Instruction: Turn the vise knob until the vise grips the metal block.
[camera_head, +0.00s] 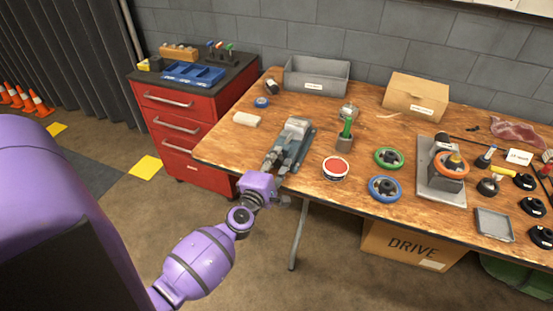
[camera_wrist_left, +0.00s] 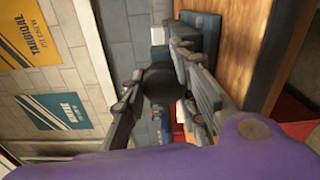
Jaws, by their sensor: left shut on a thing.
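The grey-blue vise (camera_head: 304,145) stands on the wooden table near its left front edge. A lighter grey part, perhaps the metal block (camera_head: 297,123), shows at its far end; I cannot tell whether the jaws touch it. My left gripper (camera_head: 273,160) is at the near end of the vise. In the left wrist view, a dark round knob (camera_wrist_left: 162,82) sits between the fingers, which are shut on it. The vise body (camera_wrist_left: 203,32) shows beyond it. In the head view the knob is hidden by the gripper. My right gripper is not in view.
The wooden table (camera_head: 225,147) is fairly clear left of the vise. A red-lidded tin (camera_head: 335,168) and a cup with a green-handled tool (camera_head: 345,142) stand to the right. A grey bin (camera_head: 316,80) is behind. A red drawer cabinet (camera_head: 180,120) stands at the left.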

